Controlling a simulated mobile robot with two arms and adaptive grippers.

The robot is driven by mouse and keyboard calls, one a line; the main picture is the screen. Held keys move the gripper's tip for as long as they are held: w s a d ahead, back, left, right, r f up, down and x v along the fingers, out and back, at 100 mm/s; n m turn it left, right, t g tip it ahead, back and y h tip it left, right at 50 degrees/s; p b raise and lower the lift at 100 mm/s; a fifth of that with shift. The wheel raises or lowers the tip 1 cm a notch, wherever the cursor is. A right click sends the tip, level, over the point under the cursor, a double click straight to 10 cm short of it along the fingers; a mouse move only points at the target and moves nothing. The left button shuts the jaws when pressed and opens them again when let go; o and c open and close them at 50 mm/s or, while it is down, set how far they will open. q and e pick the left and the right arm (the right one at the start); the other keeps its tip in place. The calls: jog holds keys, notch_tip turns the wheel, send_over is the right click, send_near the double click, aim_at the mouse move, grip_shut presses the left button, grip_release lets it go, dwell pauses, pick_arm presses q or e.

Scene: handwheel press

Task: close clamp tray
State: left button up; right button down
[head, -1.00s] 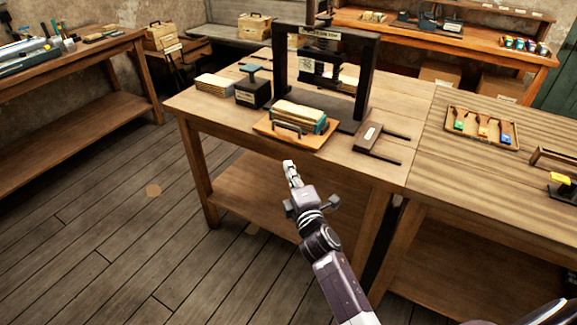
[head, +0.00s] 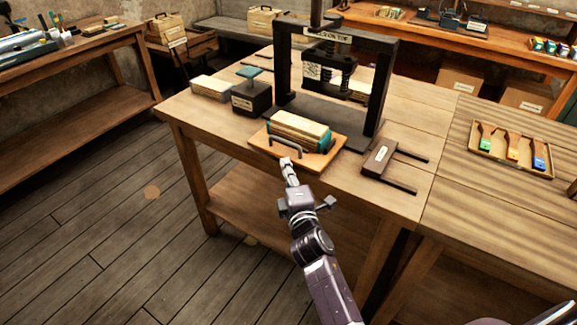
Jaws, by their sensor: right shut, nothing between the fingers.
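The clamp tray (head: 325,160) is a wooden board with a dark handle (head: 284,146) on its front edge, pulled out in front of the black press frame (head: 384,85). It carries a bundle (head: 300,131) with a pale top and teal sides. My right gripper (head: 286,163) is shut and empty, its tips just in front of and below the handle. I cannot tell whether the tips touch the tray. My left gripper is not in view.
A tray of coloured brushes (head: 511,150) is farther right.

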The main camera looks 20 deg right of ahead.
aim_at(297, 162)
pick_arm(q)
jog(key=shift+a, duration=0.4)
pick_arm(e)
jog(key=shift+r, duration=0.1)
jog(key=w+d, duration=0.1)
jog(key=d, duration=0.1)
jog(key=w+d, duration=0.1)
jog(key=shift+w+d, duration=0.4)
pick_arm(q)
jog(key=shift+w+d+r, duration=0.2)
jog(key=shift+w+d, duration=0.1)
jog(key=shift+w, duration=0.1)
pick_arm(e)
jog(key=shift+s+a, duration=0.1)
jog(key=shift+a, duration=0.05)
